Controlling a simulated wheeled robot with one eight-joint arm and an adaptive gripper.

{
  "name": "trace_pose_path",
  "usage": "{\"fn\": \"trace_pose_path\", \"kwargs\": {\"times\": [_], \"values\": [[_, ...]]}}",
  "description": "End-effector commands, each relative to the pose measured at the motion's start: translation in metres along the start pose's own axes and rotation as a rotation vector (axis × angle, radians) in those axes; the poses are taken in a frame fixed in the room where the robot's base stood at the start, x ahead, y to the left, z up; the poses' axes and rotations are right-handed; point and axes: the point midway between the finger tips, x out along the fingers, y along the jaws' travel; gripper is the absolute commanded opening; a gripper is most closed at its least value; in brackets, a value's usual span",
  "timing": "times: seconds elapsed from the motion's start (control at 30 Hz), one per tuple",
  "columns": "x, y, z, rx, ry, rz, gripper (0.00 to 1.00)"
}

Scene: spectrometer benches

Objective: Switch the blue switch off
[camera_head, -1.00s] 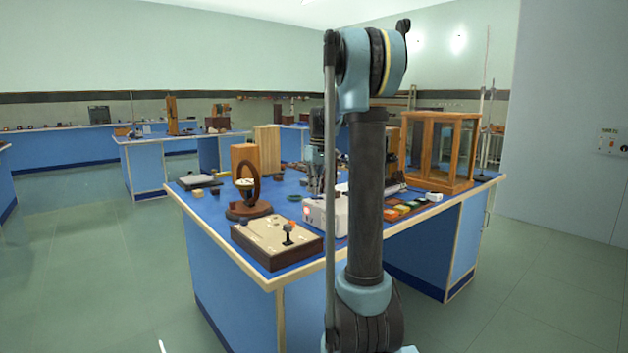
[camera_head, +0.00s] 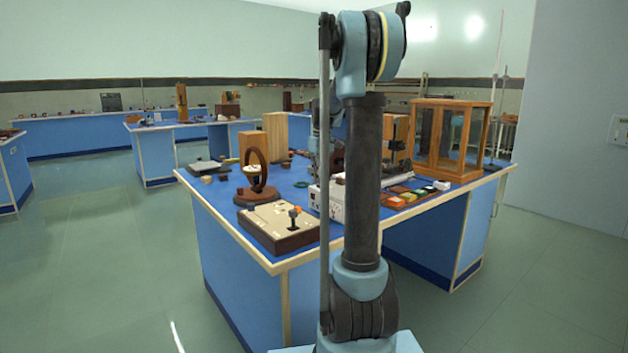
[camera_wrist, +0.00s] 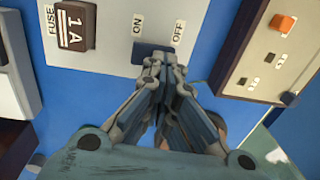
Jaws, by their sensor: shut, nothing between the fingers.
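The blue switch (camera_wrist: 144,51) is a small dark blue piece on a white box (camera_wrist: 113,20), set by the printed words ON and OFF. My gripper (camera_wrist: 164,62) is shut and empty, its fingertips at the switch's lower right edge and partly covering it. I cannot tell whether they touch, nor which way the switch is set. In the head view the white box (camera_head: 338,203) stands on the blue bench, partly behind my arm. The switch cannot be made out there, and my gripper is mostly hidden.
A brown fuse block (camera_wrist: 75,25) marked 1 A sits on the same box. A wooden-sided panel (camera_head: 282,226) with an orange-topped switch stands to the left. Behind it is a round wooden ring instrument (camera_head: 256,178). A glass-sided wooden case (camera_head: 451,140) stands at the right.

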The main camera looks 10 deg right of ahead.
Motion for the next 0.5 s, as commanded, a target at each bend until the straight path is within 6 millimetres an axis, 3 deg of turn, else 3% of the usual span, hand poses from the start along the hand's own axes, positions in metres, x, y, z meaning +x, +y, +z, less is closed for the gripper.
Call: {"fn": "trace_pose_path", "kwargs": {"times": [0.5], "values": [[-0.003, 0.015, 0.000, 0.001, 0.000, 0.000, 0.00]]}}
